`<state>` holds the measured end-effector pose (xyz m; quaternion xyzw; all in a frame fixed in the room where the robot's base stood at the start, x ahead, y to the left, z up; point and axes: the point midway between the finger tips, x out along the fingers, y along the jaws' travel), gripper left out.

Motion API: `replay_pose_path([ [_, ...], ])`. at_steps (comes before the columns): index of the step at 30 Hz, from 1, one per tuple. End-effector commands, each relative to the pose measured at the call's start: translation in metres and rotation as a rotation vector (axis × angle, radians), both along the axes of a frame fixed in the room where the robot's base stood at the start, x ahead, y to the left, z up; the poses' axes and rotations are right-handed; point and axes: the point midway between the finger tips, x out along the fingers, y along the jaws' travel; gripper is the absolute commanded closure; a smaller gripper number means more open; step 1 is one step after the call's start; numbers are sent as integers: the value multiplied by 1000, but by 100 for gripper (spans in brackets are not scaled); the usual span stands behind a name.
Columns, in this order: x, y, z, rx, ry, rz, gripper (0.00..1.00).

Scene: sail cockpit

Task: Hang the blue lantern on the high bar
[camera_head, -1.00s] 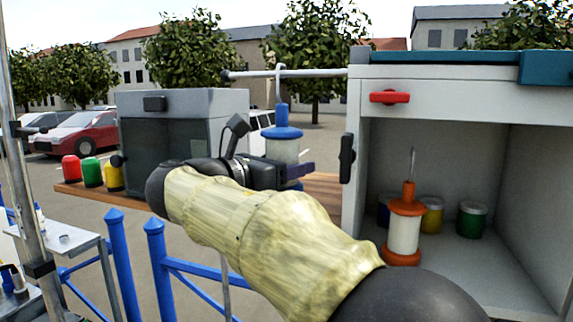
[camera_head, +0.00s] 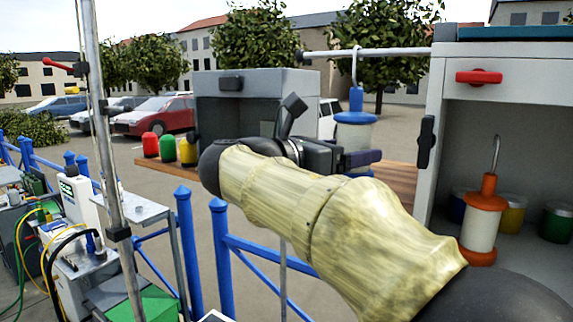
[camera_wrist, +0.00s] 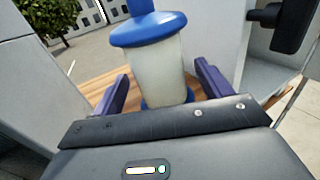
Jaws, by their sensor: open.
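The blue lantern (camera_head: 355,132), with a blue cap and a pale body, is upright below the high bar (camera_head: 395,52). Its hook (camera_head: 357,66) appears to be over the bar. The lantern (camera_wrist: 157,65) also fills the middle of the wrist view. My gripper (camera_head: 350,158) is open, with one purple finger on each side of the lantern's lower body. In the wrist view (camera_wrist: 162,78) gaps show beside the body. The lantern's base is partly hidden by my gripper, so I cannot tell whether it touches the wooden shelf (camera_head: 400,182).
An orange lantern (camera_head: 483,222) and several jars stand in the open cabinet (camera_head: 440,95) at right. A grey box (camera_head: 255,85) stands behind my arm. Red, green and yellow jars (camera_head: 168,148) sit at the shelf's left end. Blue railings (camera_head: 187,245) and a metal post (camera_head: 105,150) are at left.

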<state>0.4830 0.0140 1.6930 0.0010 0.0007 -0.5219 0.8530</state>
Motion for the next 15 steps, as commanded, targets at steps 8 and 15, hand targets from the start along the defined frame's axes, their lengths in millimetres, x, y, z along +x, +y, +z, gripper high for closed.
replay_pose_path([
  [8,-25,52,-3,1,0,5,23],
  [15,-47,95,-2,0,0,6,23],
])
